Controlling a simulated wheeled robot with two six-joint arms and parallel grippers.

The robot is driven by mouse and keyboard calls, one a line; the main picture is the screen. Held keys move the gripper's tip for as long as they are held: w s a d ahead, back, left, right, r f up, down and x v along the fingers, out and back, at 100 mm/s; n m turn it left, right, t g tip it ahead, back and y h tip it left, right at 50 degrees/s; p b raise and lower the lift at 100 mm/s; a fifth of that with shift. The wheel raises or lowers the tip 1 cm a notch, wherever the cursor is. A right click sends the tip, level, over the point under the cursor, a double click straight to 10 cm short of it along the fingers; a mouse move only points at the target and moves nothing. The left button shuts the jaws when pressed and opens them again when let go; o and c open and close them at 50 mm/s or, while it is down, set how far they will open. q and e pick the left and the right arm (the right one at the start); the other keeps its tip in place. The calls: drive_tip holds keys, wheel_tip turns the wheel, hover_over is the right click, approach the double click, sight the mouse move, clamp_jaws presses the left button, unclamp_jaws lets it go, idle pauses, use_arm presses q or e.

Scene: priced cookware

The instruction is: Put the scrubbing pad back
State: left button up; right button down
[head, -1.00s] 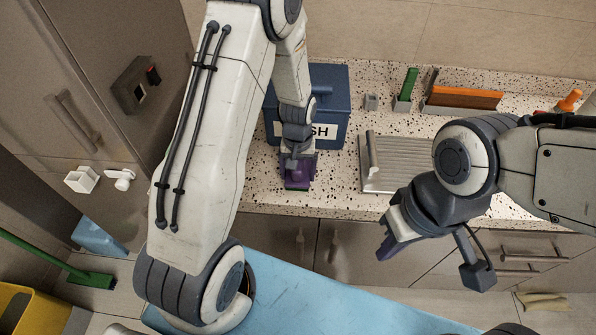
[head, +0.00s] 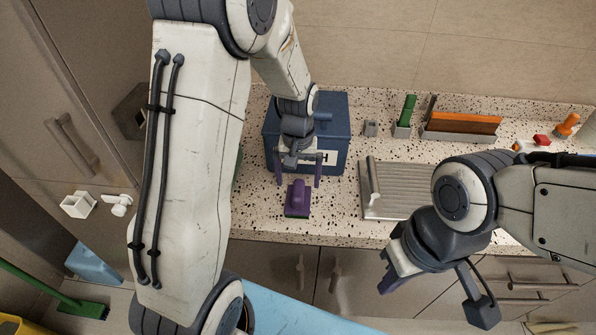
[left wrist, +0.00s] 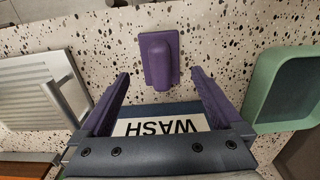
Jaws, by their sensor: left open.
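The scrubbing pad (head: 297,200), a purple handle block with a thin green edge at its base, lies on the speckled counter near its front edge. It also shows in the left wrist view (left wrist: 159,58), upright and free on the counter. My left gripper (head: 298,180) is open and empty, with its purple fingers apart just behind and above the pad. In the left wrist view, the fingertips (left wrist: 160,74) point toward the pad without closing on it. My right gripper (head: 394,270) hangs in front of the counter at right; its finger gap is unclear.
A blue box labelled WASH (head: 338,130) stands behind the left gripper. A ribbed metal drainboard (head: 400,190) lies to the right. A green-rimmed tray (left wrist: 262,90) is near in the wrist view. A small grey holder (head: 371,128) and green block (head: 407,110) stand at the back.

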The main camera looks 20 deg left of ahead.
sight(299, 191)
use_arm(q)
wheel_tip(299, 191, up, 3)
drive_tip(key=shift+d+r, duration=0.1)
drive_tip(key=shift+r, duration=0.05)
drive_tip(key=s+d+r+m, duration=0.3)
drive_tip(key=s+d, duration=0.3)
drive_tip(key=s+d+r+m, duration=0.3)
drive_tip(key=s+d, duration=0.2)
drive_tip(key=s, duration=0.1)
drive_tip(key=s+d+m+h, duration=0.1)
drive_tip(key=s+m, duration=0.3)
drive_tip(key=s, duration=0.7)
drive_tip(key=shift+d+r+m, duration=0.3)
drive_tip(key=shift+d, duration=0.55)
drive_tip(key=shift+d, duration=0.1)
